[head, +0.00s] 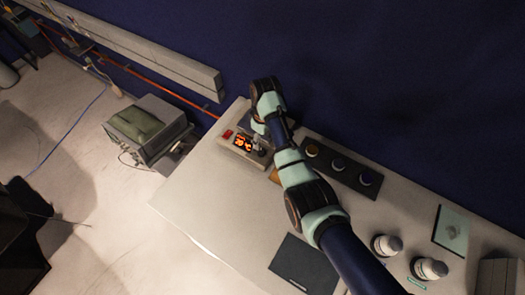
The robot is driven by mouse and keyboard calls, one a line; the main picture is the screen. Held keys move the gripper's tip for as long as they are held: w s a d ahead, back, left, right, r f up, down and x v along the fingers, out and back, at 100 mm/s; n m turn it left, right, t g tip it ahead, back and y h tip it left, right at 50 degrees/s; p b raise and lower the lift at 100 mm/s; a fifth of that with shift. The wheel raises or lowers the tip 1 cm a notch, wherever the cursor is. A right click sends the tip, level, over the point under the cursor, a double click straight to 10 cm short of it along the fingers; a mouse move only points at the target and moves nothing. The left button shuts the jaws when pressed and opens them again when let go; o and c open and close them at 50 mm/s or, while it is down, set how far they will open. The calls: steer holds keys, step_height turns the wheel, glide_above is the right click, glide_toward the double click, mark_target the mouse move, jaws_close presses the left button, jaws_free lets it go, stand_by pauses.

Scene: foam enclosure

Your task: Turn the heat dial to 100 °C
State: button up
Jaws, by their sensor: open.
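A small pale control unit (240,158) sits near the left end of the white bench. Its lit orange display (242,144) shows digits and what looks like °C, too small to read surely. A red switch (228,134) is to the left of the display. My gripper (259,150) is at the right end of this unit, pointing down, open. It is small and partly covered by my arm. The heat dial is not clearly visible; the gripper and arm hide that end of the unit. I cannot tell whether the fingers touch the dial.
A dark holder (341,168) with several round tops lies right of my arm. Two white bottles (387,245) (430,268), a pale green plate (452,230) and a dark flat pad (303,268) are on the bench (205,200). The bench's left part is clear. A dark blue wall stands behind.

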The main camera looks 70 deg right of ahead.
mark_target(261, 152)
steer(key=f, duration=0.5)
steer(key=f+b, duration=0.1)
steer(key=f, duration=0.2)
steer(key=shift+w+a, duration=0.15)
steer(key=shift+a, duration=0.1)
steer(key=shift+r, duration=0.1)
jaws_close()
steer(key=shift+m, duration=0.3)
steer(key=m+p, duration=0.2)
steer(key=m, duration=0.3)
steer(key=shift+r+p, duration=0.1)
steer(key=shift+p, duration=0.25)
steer(key=m+p, duration=0.1)
steer(key=m, duration=0.5)
steer(key=shift+a+m+p, duration=0.1)
steer(key=shift+m+p, duration=0.3)
steer(key=m+p, duration=0.1)
steer(key=m, duration=0.5)
steer(key=shift+h, duration=0.4)
steer(key=m, duration=0.5)
steer(key=shift+m, duration=0.4)
